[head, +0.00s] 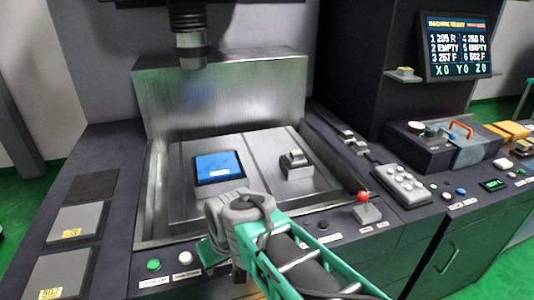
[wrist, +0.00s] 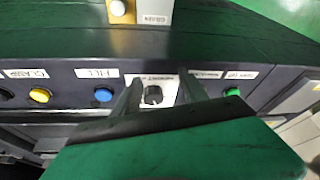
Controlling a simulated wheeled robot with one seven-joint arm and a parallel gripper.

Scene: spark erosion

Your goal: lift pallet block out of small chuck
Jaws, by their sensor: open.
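The small chuck (head: 298,172) is a dark grey holder on the right part of the metal bed in the head view. A small lighter block (head: 296,156) sits at its top; I take it for the pallet block, but how deep it sits cannot be told. My gripper (wrist: 158,88) is open in the wrist view, its two dark fingers apart at a control panel, with a dark knob (wrist: 153,96) visible between them. Whether they touch the knob is unclear. In the head view my arm hides the fingertips. Neither chuck nor block shows in the wrist view.
A blue plate (head: 219,166) lies left of the chuck. A tool head (head: 190,45) hangs above the tank. A red-knobbed lever (head: 364,198) stands at the front right. Yellow (wrist: 40,95), blue (wrist: 103,95) and green (wrist: 232,91) buttons line the panel.

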